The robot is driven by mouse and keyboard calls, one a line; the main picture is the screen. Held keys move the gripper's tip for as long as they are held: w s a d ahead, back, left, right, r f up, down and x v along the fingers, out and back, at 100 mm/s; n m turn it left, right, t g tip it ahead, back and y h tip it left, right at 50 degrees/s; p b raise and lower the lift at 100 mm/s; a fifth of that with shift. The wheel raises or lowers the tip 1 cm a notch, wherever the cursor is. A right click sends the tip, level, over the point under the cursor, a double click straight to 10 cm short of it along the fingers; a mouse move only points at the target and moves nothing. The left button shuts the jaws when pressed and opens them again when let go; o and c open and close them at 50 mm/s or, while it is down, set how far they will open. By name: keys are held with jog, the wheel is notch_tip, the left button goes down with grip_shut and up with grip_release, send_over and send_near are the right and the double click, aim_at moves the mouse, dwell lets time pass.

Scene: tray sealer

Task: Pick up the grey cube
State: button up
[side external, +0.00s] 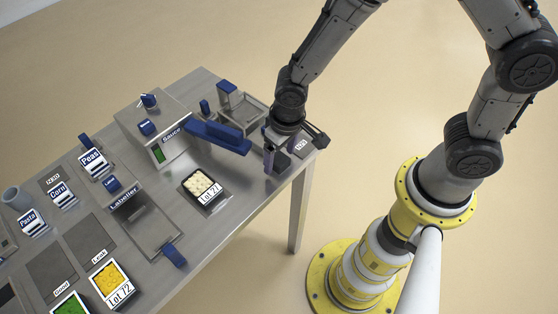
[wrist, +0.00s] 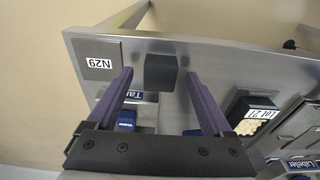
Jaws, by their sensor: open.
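The grey cube (wrist: 160,72) is dark and sits on the steel table near its edge. In the wrist view it lies between and slightly beyond the tips of my open gripper (wrist: 158,84), with a gap on each side. In the side view the cube (side external: 283,162) shows low beside the fingers of my gripper (side external: 277,151), partly hidden by them. My gripper points down over the table corner and holds nothing. I cannot tell from these views how far the fingertips are above the table.
A grey plate marked N29 (wrist: 97,65) lies next to the cube. The Sauce machine (side external: 155,128) with its blue arm (side external: 217,137) stands left of my gripper, near a grey open bin (side external: 243,112).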

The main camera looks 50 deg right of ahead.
jog(key=shift+w+f, duration=0.1)
jog(key=shift+f, duration=0.55)
grip_shut()
